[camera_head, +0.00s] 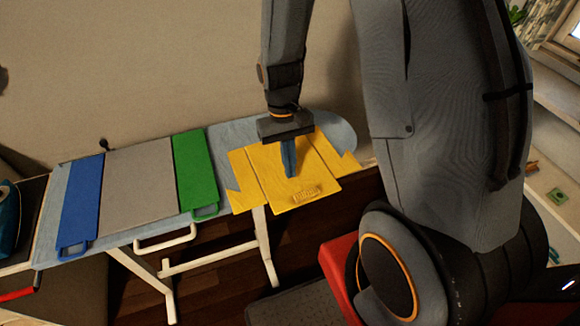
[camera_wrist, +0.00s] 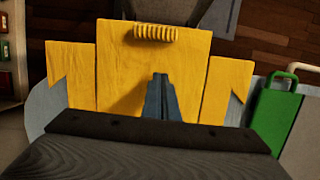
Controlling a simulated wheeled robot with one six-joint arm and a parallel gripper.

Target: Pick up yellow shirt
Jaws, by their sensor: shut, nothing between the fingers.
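The yellow shirt (camera_head: 314,188) lies spread flat on the rounded end of a light blue ironing board (camera_head: 345,131) in the head view. It also shows in the wrist view (camera_wrist: 125,75), with a raised ribbed patch near its far edge. My gripper (camera_head: 288,174) points down over the middle of the shirt, and its blue fingers are together with nothing between them. In the wrist view the fingers (camera_wrist: 160,84) appear over the shirt's centre. I cannot tell whether the tips touch the cloth.
A green panel with a handle (camera_head: 194,170), a grey panel (camera_head: 138,185) and a blue panel (camera_head: 80,205) lie left of the shirt on the board. White legs (camera_head: 264,245) stand below on a dark wooden floor. A plain wall is behind.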

